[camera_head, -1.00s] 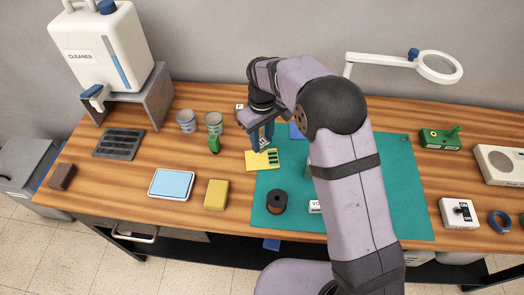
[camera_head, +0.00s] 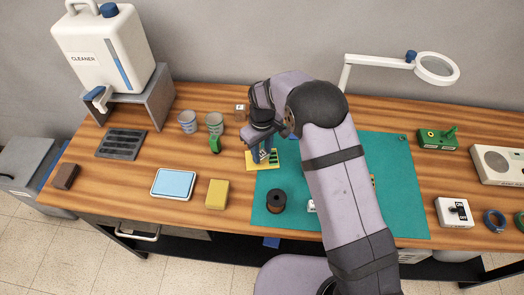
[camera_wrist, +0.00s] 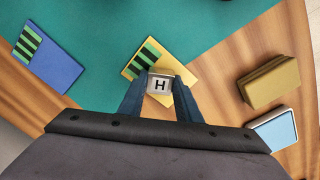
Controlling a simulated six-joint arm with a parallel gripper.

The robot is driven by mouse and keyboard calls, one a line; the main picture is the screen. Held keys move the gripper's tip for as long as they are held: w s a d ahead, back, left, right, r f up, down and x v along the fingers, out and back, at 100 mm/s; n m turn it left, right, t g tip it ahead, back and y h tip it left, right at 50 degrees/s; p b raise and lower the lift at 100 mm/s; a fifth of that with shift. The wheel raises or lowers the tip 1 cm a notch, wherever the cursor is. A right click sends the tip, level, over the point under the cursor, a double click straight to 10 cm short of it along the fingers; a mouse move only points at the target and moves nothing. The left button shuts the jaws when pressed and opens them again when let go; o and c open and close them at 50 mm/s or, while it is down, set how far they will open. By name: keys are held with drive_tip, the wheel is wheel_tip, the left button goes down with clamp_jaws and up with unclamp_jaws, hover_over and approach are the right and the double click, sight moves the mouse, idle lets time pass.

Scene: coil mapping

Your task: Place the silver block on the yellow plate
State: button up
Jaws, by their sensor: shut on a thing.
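My gripper (camera_wrist: 160,92) is shut on a silver block marked H (camera_wrist: 160,84), with one blue finger on each side. The yellow plate (camera_wrist: 178,66), with green and dark stripes on one side, lies beneath the block in the wrist view. In the head view the yellow plate (camera_head: 252,166) is at the left edge of the teal mat, and my gripper (camera_head: 262,152) is over it. I cannot tell whether the block touches the plate.
A blue striped plate (camera_wrist: 52,62) lies to the left in the wrist view. A yellow block (camera_head: 217,194), a dark spool (camera_head: 276,202) and a green clip (camera_head: 215,144) lie near the plate. Another small lettered block (camera_head: 240,110) stands behind. The teal mat (camera_head: 400,190) extends right.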

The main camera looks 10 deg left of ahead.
sight(262, 153)
drive_tip(key=shift+f, duration=0.15)
drive_tip(key=o, duration=1.2)
wheel_tip(262, 153, up, 12)
drive_tip(key=b, duration=0.4)
drive_tip(key=shift+r, duration=0.2)
